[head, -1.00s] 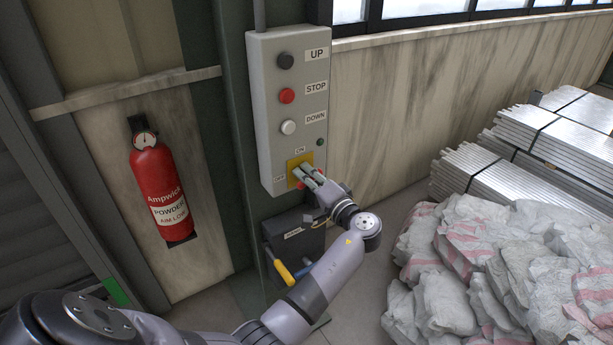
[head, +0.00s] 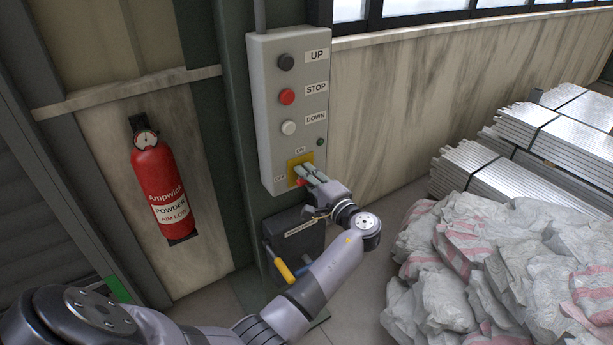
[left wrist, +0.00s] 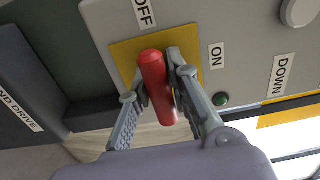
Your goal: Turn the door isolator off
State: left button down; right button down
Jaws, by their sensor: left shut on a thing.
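The door isolator is a red rotary handle (head: 301,183) on a yellow plate (head: 293,164) low on the grey control box (head: 262,110). The plate has an ON label above it and an OFF label at its left. My left gripper (head: 304,173) is at the handle, its fingers partly covering it. In the left wrist view, the red handle (left wrist: 157,85) lies between the two fingers of the left gripper (left wrist: 158,78), which are shut on it. I cannot tell exactly which label the handle points to. My right gripper is not in view.
UP, STOP (head: 287,97) and DOWN buttons sit above the isolator. A dark box (head: 296,243) with a yellow-handled lever (head: 284,271) is below. A red fire extinguisher (head: 160,190) hangs at left. White sacks (head: 490,260) and metal stacks (head: 560,145) fill the right.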

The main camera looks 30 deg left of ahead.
pick_arm(q)
jog(key=c, duration=1.5)
grip_release()
jog(key=shift+w+d, duration=0.1)
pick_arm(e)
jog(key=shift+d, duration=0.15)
pick_arm(q)
jog(key=v, duration=1.2)
